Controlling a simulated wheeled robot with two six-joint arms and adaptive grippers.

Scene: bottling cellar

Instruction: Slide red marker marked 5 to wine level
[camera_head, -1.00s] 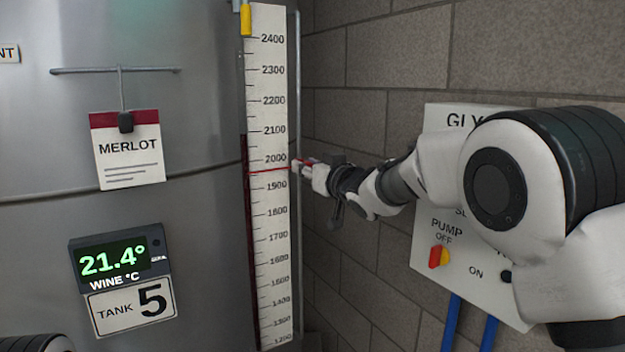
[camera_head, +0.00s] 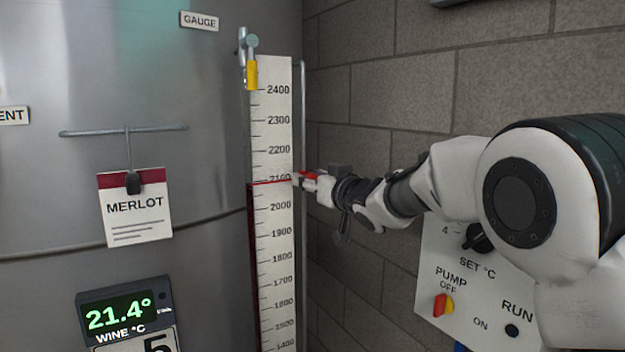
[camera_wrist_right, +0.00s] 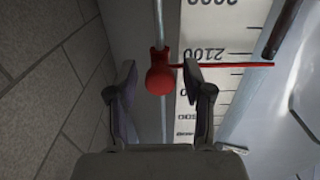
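The red marker has a thin red pointer line (camera_head: 270,182) across the white scale (camera_head: 272,140), just under the 2100 mark. Its round red knob (camera_wrist_right: 160,76) sits on a thin vertical rod (camera_wrist_right: 158,25). The dark red wine column (camera_head: 253,235) shows along the scale's left edge, its top about level with the pointer. My right gripper (camera_head: 312,180) is at the scale's right edge. In the right wrist view, its fingers (camera_wrist_right: 160,70) stand on both sides of the knob, with gaps showing, so it looks open. My left gripper is out of view. No 5 shows on the marker.
The steel tank (camera_head: 60,260) fills the left, with a MERLOT card (camera_head: 136,215), a temperature display (camera_head: 124,310) and a yellow-handled valve (camera_head: 251,73) above the tube. A control panel (camera_head: 470,290) is on the block wall (camera_head: 400,70) at right, below my right arm.

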